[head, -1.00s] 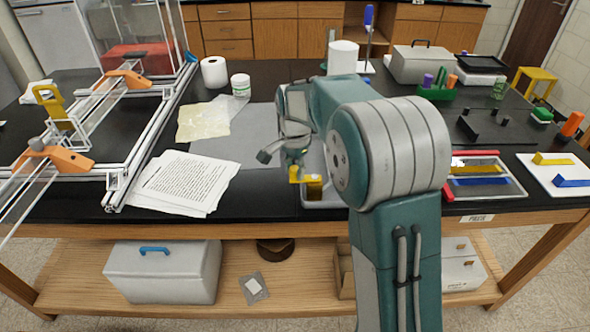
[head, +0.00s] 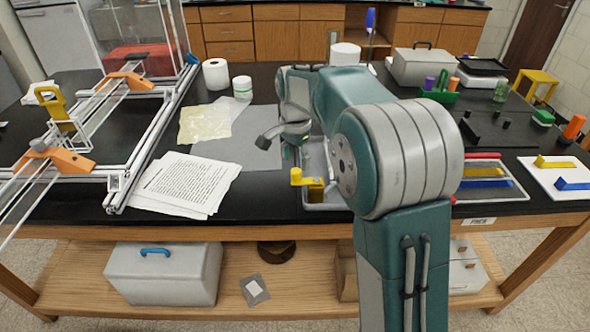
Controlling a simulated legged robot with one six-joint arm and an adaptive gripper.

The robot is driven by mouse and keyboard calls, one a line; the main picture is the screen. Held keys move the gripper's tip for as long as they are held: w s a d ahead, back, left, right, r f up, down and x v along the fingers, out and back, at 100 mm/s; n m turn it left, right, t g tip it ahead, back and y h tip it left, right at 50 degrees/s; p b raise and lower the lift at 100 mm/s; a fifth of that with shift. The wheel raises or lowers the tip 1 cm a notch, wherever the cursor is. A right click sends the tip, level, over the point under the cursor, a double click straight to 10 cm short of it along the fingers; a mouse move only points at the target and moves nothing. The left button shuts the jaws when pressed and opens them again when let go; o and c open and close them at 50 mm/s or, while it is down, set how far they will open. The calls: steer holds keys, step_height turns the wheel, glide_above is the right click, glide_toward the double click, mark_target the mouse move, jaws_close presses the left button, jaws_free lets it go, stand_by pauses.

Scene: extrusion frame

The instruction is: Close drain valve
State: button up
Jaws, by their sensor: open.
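The drain valve seems to be the small yellow fitting (head: 313,187) at the front left corner of a grey-rimmed tray (head: 312,207), near the table's front edge. A yellow knob (head: 296,176) stands at its left. My gripper (head: 276,145) is open, above and behind the fitting and apart from it. One grey finger points left and down; the rest is hard to make out. My arm hides much of the tray. I cannot tell how far the valve is turned.
Stacked papers (head: 183,184) lie to the left on the black table (head: 262,205). A metal frame with orange brackets (head: 128,81) stands at far left. A white paper roll (head: 216,74) and a small jar (head: 242,87) stand behind. A grey mat (head: 255,155) lies flat beside the gripper.

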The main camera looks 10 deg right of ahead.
mark_target(296, 172)
step_height(296, 172, up, 7)
steer(key=shift+r, duration=0.2)
steer(key=shift+a, duration=0.1)
steer(key=s+d+r+n+t, duration=0.1)
steer(key=s+r+n+t, duration=0.3)
steer(key=s, duration=1.1)
steer(key=s+f+n, duration=0.2)
steer(key=s+n, duration=0.1)
steer(key=s, duration=0.4)
steer(key=s+f+n+t, duration=0.1)
steer(key=s+f+n, duration=0.2)
steer(key=s, duration=0.5)
steer(key=shift+d+f+n+t, duration=0.25)
steer(key=shift+d+n+t, duration=0.05)
steer(key=shift+n, duration=0.4)
